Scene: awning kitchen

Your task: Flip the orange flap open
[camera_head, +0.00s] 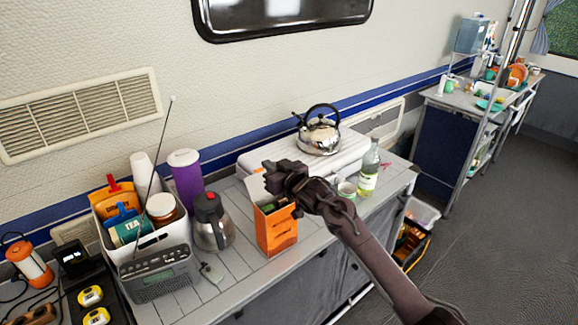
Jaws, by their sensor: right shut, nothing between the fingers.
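The orange box (277,232) stands upright on the counter, left of the green bottle. Its top looks at least partly open, with something dark and green showing inside. A pale flap (255,188) with an orange edge stands up at the back left of its top. My right gripper (272,178) is shut and empty, just above the box's top beside the raised flap. I cannot tell whether it touches the flap. The gripper and wrist hide part of the box's top and back. My left gripper is not in view.
A steel coffee pot (212,226) stands close left of the box, with a radio (158,274) further left. A white cup (347,190) and a green bottle (369,170) stand to the right. A kettle (319,135) sits behind on a white raised surface.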

